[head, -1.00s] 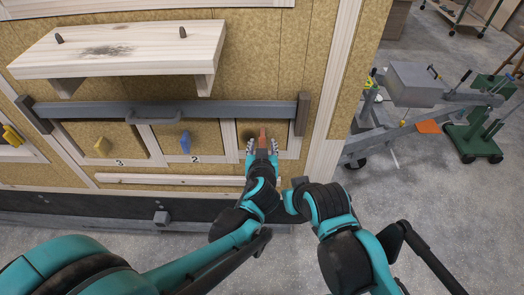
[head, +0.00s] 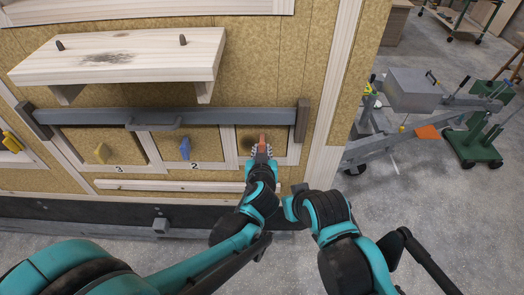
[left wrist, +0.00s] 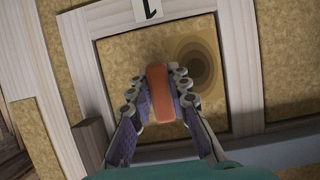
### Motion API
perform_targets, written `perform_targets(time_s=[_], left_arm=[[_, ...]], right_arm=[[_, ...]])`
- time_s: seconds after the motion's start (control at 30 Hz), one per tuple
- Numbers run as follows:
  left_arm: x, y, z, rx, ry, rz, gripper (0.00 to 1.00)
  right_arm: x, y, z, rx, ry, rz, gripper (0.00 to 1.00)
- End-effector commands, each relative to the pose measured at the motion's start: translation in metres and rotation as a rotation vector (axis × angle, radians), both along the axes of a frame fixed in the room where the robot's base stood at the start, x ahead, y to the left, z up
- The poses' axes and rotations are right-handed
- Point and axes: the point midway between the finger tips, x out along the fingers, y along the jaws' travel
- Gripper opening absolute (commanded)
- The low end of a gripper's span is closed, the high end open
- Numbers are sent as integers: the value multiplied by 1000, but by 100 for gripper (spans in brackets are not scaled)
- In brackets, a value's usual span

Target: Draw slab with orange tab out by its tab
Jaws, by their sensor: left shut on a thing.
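The slab with the orange tab (head: 281,138) is a tan speckled panel with a dark round stain, sitting in the rightmost framed opening of the wall. In the left wrist view the slab (left wrist: 122,62) fills its pale wood frame around the tab. The orange tab (head: 262,139) stands out from the slab. My left gripper (head: 262,150) is shut on it; the left wrist view shows the tab (left wrist: 159,90) between both fingers. My right arm shows in the head view, but its gripper cannot be seen.
Slabs with a blue tab (head: 185,149) and a yellow tab (head: 101,153) are to the left. A wooden shelf (head: 120,52) juts out above. A wooden strip (head: 170,186) lies below. Grey equipment (head: 412,88) stands at right.

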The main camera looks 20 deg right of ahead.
Motion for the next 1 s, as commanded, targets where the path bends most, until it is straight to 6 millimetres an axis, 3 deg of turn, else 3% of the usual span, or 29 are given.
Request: perform_targets(time_s=[1.0], left_arm=[[-36, 10, 1, 0, 0, 0, 0]], right_arm=[[0, 0, -1, 0, 0, 0, 0]])
